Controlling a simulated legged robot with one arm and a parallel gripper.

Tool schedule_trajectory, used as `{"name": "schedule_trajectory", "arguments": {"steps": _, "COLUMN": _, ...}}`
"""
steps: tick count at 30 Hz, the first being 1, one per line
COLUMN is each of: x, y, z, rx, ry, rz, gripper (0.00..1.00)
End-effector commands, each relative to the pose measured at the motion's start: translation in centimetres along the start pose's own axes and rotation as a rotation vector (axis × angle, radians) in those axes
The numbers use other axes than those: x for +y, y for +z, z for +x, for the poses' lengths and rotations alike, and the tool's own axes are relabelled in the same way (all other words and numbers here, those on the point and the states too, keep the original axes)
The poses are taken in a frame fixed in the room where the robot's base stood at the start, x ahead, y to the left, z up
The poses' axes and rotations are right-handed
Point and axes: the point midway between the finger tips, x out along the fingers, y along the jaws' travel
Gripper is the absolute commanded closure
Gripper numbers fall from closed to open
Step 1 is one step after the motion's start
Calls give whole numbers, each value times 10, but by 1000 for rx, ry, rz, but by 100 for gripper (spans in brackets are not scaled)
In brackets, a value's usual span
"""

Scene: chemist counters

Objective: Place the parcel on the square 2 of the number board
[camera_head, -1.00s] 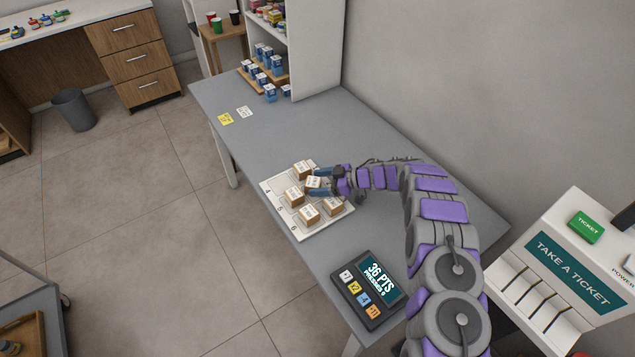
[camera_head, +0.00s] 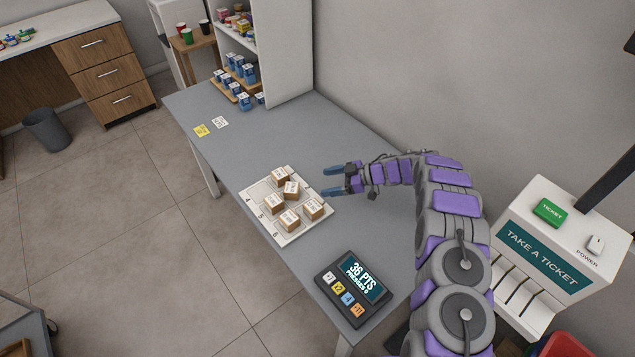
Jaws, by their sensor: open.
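The number board (camera_head: 257,190) lies on the grey counter, with 4, 5 and 6 readable along its left edge. Several small brown parcels with white labels stand on it. One parcel (camera_head: 291,190), turned askew to the others, is in the middle of the right-hand row, between the far parcel (camera_head: 280,176) and the near right parcel (camera_head: 313,209). I cannot tell whether it touches them or lies fully flat. Other parcels stand by 5 (camera_head: 274,204) and 6 (camera_head: 290,219). The right row's numbers cannot be read. My gripper (camera_head: 326,181) is open and empty, right of the board.
A points device (camera_head: 353,288) reading 36 PTS stands at the counter's near end. A ticket machine (camera_head: 550,250) is at the right. Boxes on a stepped rack (camera_head: 236,83) and two notes (camera_head: 210,126) are at the far end. The counter between notes and board is clear.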

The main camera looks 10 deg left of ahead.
Motion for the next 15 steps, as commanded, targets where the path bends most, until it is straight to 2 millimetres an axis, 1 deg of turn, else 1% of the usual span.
{"name": "schedule_trajectory", "arguments": {"steps": 3, "x": 0, "y": 0, "z": -7, "rx": -1, "ry": -2, "rz": 0, "gripper": 18}}
{"name": "schedule_trajectory", "arguments": {"steps": 11, "x": 0, "y": 0, "z": -10, "rx": 0, "ry": 1, "rz": 0, "gripper": 18}}
{"name": "schedule_trajectory", "arguments": {"steps": 13, "x": 5, "y": -5, "z": -12, "rx": -3, "ry": 21, "rz": -6, "gripper": 18}}
{"name": "schedule_trajectory", "arguments": {"steps": 15, "x": 17, "y": -15, "z": -18, "rx": -9, "ry": 70, "rz": -16, "gripper": 18}}
